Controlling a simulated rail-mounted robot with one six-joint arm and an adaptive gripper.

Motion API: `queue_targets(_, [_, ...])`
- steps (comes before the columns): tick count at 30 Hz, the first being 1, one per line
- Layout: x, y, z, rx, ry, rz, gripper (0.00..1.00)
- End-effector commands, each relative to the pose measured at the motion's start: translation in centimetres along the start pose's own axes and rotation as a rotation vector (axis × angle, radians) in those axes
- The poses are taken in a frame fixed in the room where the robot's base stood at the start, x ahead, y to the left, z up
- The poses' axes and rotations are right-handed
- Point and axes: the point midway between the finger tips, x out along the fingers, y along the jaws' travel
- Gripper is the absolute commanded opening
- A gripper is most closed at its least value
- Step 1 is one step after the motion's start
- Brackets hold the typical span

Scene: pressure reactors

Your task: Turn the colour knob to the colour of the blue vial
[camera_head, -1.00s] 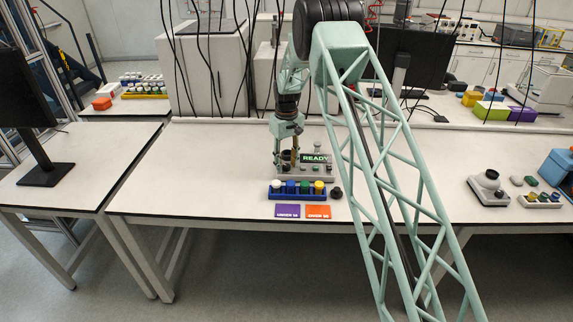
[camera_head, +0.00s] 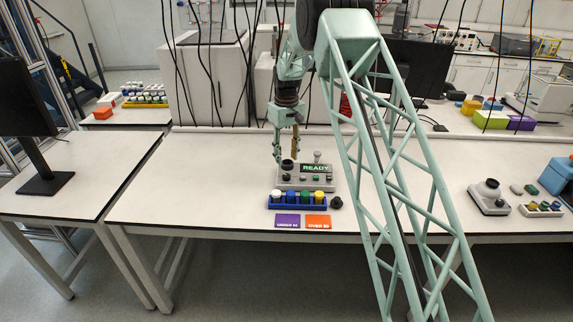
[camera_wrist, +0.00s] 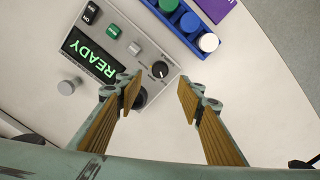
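The console (camera_head: 322,184) stands on the table with a lit READY display (camera_head: 315,168), which also shows in the wrist view (camera_wrist: 88,56). Its black knob (camera_wrist: 159,69) has a white pointer mark and small labels around it. A blue rack (camera_head: 297,206) in front of the console holds a white, a blue (camera_head: 290,195), a green and a yellow vial. The blue vial (camera_wrist: 189,21) also shows in the wrist view, beside the white one. My gripper (camera_wrist: 158,92) is open and empty, its fingers wide apart. In the head view my gripper (camera_head: 286,156) hangs above the console's back left part.
A dark round socket (camera_wrist: 136,97) on the console is partly hidden by a finger. A grey peg (camera_wrist: 68,87) stands behind the display. Purple (camera_head: 287,222) and orange (camera_head: 318,221) cards lie in front of the rack. A black knob-like piece (camera_head: 336,202) lies right of it.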

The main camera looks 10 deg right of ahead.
Motion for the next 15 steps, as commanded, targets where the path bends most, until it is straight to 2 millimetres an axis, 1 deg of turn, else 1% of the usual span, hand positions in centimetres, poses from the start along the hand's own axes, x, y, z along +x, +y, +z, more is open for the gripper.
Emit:
queue_targets(1, [-0.7, 0.0, 0.0, 0.000, 0.001, 0.000, 0.35])
queue_targets(6, [-2.1, 0.0, 0.0, 0.000, 0.000, 0.000, 0.35])
queue_targets(10, [-2.6, 0.0, 0.0, 0.000, 0.000, 0.000, 0.35])
queue_targets(15, [-2.8, 0.0, 0.0, 0.000, 0.000, 0.000, 0.35])
